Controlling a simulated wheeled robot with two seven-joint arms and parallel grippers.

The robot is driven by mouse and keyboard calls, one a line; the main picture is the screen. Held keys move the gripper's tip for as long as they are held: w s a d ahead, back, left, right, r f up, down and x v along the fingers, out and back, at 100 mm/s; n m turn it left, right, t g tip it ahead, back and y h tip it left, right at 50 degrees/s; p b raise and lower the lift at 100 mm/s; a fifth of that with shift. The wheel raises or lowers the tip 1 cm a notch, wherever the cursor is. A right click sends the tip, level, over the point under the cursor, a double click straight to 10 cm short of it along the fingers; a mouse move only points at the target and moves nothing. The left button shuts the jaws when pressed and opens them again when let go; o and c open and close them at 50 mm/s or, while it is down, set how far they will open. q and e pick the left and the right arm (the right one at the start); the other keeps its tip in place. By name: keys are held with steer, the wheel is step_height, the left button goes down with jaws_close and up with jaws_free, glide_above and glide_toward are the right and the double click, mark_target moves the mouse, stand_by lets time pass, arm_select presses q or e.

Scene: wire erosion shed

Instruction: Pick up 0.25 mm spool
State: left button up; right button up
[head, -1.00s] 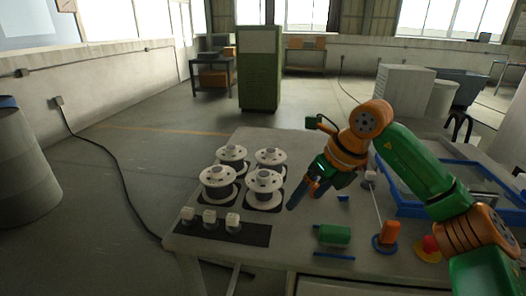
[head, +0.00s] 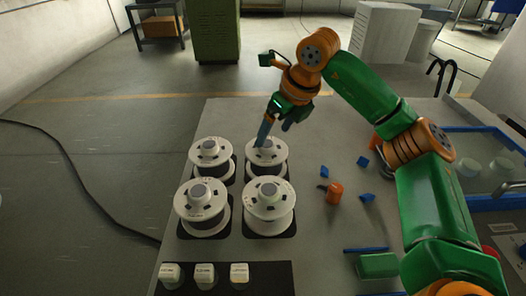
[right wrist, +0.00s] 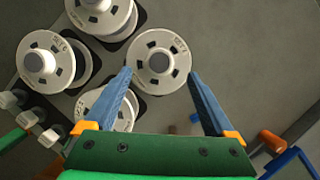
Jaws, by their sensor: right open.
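Several white flanged wire spools stand upright in two rows on the table. Size markings on them are too small to read, so I cannot tell which is 0.25 mm. My right gripper (head: 273,138) is at the back right spool (head: 277,158), with a blue finger in front of its top. In the right wrist view the gripper (right wrist: 160,78) is open and empty, its two blue fingers apart, with one spool (right wrist: 163,60) between and beyond the tips. I cannot tell if a finger touches it. The front right spool (head: 268,212) stands nearer. My left gripper is not in view.
A black strip (head: 225,284) with three white labelled blocks lies in front of the spools. Right of them are an orange part (head: 335,191), small blue pieces (head: 367,197) and a green block (head: 377,266). A blue-edged tray (head: 486,129) lies far right.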

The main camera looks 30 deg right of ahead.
mark_target(267, 143)
steer(key=p+x, duration=0.1)
steer(key=x, duration=0.3)
steer(key=shift+w+a+f, duration=0.1)
steer(key=shift+f, duration=0.05)
steer(key=shift+w+f, duration=0.15)
steer(key=shift+w, duration=0.05)
steer(key=shift+s, duration=0.15)
steer(key=c, duration=0.5)
jaws_close()
